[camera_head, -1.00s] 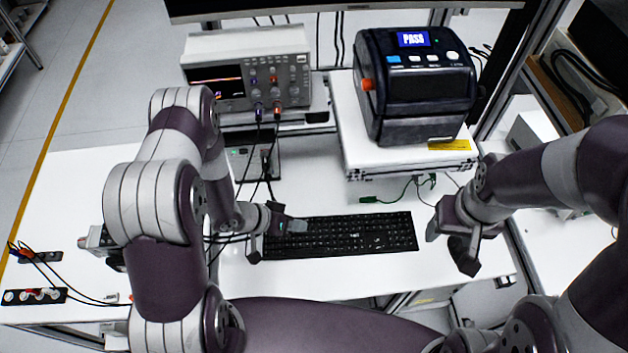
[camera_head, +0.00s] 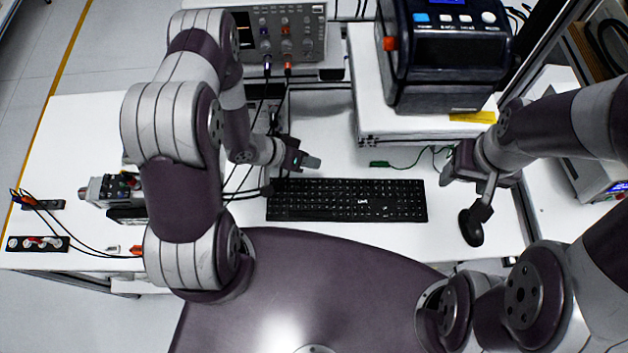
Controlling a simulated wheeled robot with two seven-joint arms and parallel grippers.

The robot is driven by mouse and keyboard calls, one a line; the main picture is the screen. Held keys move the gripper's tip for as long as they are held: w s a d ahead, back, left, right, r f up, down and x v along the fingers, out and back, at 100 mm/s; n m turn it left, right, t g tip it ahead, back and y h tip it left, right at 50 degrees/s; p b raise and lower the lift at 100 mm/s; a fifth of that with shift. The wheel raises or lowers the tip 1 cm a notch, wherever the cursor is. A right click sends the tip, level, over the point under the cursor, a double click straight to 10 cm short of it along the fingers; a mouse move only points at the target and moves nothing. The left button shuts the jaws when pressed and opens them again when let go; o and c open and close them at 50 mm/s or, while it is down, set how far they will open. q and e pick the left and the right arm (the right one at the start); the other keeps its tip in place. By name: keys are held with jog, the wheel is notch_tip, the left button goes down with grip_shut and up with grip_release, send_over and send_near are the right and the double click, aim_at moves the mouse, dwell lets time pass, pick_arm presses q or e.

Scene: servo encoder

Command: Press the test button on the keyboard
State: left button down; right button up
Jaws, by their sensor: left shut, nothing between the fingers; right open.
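The black keyboard (camera_head: 345,213) lies flat on the white table in front of me. White lettering (camera_head: 362,202) shows on it right of its middle, too small to read for sure. My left gripper (camera_head: 316,163) is shut and empty. In the picture its fingertips are just beyond the keyboard's far edge, left of the lettering; its height over the table is hard to judge. My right gripper (camera_head: 466,190) is open and empty, right of the keyboard's right end and apart from it.
A dark rounded object (camera_head: 472,229), perhaps a mouse, is below my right gripper. A black printer (camera_head: 445,60) stands on a white box (camera_head: 378,115) behind the keyboard. An oscilloscope (camera_head: 310,38) with hanging cables is at the back left. Bare table lies in front of the keyboard.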

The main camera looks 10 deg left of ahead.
pick_arm(q)
jog(key=b, duration=0.5)
send_over(314, 182)
jog(key=a, duration=0.1)
notch_tip(314, 182, down, 7)
jog(key=shift+s+r, duration=0.15)
jog(key=shift+r, duration=0.05)
jog(key=shift+f+b, duration=0.3)
jog(key=shift+f, duration=0.1)
dwell(1.0)
jog(key=shift+f, duration=0.4)
jog(key=shift+f+b, duration=0.35)
jog(key=shift+b, duration=0.15)
dwell(0.6)
jog(key=shift+r+p, duration=0.8)
